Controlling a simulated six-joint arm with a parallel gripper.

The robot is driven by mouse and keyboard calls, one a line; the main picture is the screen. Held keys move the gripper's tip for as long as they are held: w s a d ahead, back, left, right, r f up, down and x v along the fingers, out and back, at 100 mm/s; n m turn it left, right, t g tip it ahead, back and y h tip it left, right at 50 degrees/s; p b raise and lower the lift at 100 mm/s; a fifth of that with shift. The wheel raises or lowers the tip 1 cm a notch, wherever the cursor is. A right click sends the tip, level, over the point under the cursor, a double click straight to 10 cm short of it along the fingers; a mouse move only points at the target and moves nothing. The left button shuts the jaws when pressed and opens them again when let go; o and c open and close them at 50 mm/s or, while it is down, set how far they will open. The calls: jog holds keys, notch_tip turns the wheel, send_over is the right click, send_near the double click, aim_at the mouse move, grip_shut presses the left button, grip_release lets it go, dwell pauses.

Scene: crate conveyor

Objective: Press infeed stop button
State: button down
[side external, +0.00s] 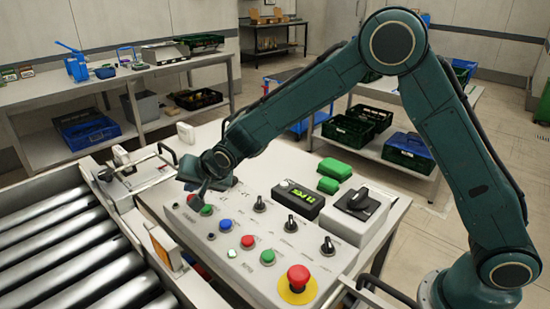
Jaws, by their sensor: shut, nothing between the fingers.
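The control panel (285,232) has a sloped pale grey face with several push buttons and black rotary knobs. A second red button (248,241) is near the middle, beside another green button (267,257). The labels are too small to read, so I cannot tell which red one is infeed stop.
A large red mushroom button (298,276) on a yellow ring stands at the panel's near end. A display box (299,199) and green blocks (334,168) sit behind. The roller conveyor (70,255) runs along the left.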

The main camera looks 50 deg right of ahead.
jog(key=shift+r, duration=0.15)
jog(key=shift+r, duration=2.45)
jog(key=s+d+r+n+g, duration=0.1)
jog(key=s+d+r+n, duration=0.1)
jog(key=s+d+r, duration=0.55)
jog(key=s+d+r+n+g, duration=0.1)
jog(key=s+d+r, duration=0.3)
jog(key=s, duration=0.6)
jog(key=s+d+f+n, duration=0.1)
jog(key=s+d+n, duration=0.1)
jog(key=s, duration=0.9)
jog(key=s+d+f+n+g+h, duration=0.1)
jog(key=s+d, duration=0.3)
jog(key=s, duration=0.7)
jog(key=shift+s+d+f+n+g, duration=0.15)
jog(key=shift+s+f+n+g, duration=0.15)
jog(key=shift+n, duration=0.6)
